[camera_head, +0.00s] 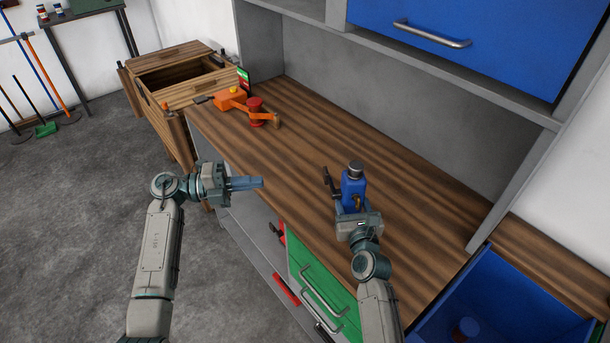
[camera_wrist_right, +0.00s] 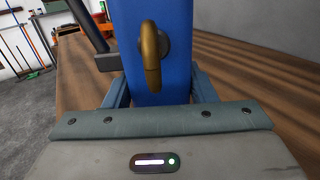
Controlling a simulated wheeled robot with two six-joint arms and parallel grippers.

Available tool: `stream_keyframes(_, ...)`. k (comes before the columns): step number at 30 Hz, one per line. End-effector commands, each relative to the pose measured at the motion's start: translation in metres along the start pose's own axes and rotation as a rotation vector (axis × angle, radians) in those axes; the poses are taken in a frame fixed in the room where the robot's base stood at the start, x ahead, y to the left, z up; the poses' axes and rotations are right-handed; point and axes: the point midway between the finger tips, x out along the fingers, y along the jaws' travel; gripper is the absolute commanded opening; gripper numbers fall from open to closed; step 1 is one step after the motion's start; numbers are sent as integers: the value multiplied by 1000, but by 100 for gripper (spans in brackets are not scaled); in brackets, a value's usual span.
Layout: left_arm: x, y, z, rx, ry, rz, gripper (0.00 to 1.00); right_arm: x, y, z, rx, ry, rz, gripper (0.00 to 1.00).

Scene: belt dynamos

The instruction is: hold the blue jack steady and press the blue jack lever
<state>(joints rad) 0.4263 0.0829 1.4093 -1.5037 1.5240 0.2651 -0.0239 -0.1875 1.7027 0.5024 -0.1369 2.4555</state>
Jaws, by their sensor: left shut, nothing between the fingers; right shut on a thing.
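The blue jack (camera_head: 353,186) stands upright on the wooden workbench (camera_head: 400,220), with a dark round top. Its dark lever (camera_head: 328,182) sticks out on the left side, and the lever also shows in the right wrist view (camera_wrist_right: 88,26). My right gripper (camera_head: 356,210) is shut on the jack's body from the front. In the right wrist view the blue body (camera_wrist_right: 158,75) with a brass hook sits between the fingers. My left gripper (camera_head: 248,183) is shut and empty, pointing right toward the lever but apart from it, near the bench's front left edge.
An orange device with a red spool (camera_head: 255,112) stands at the bench's far left end. A wooden crate (camera_head: 170,75) is beyond it. A grey shelf unit with a blue drawer (camera_head: 460,40) rises behind the bench. The bench between device and jack is clear. A blue bin (camera_head: 500,305) is at lower right.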

Motion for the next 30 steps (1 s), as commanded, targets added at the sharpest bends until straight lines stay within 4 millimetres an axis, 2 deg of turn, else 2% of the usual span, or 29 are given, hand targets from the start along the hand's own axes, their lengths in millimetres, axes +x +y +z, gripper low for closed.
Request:
stream_keyframes(5, 10, 0, 0, 0, 1, -2, 0, 0, 0, 0, 0, 1, 0, 0)
stream_keyframes(8, 25, -1, 0, 0, 1, -4, 0, 0, 0, 0, 0, 0, 0, 0)
stream_keyframes(21, 115, -1, 0, 0, 1, -4, 0, 0, 0, 0, 0, 0, 0, 0)
stream_keyframes(25, 130, -1, 0, -1, -1, -3, 0, 0, 0, 0, 0, 0, 0, 0)
stream_keyframes(30, 139, 0, 0, 0, -2, -2, 0, 0, 0, 0, 0, 0, 0, 0)
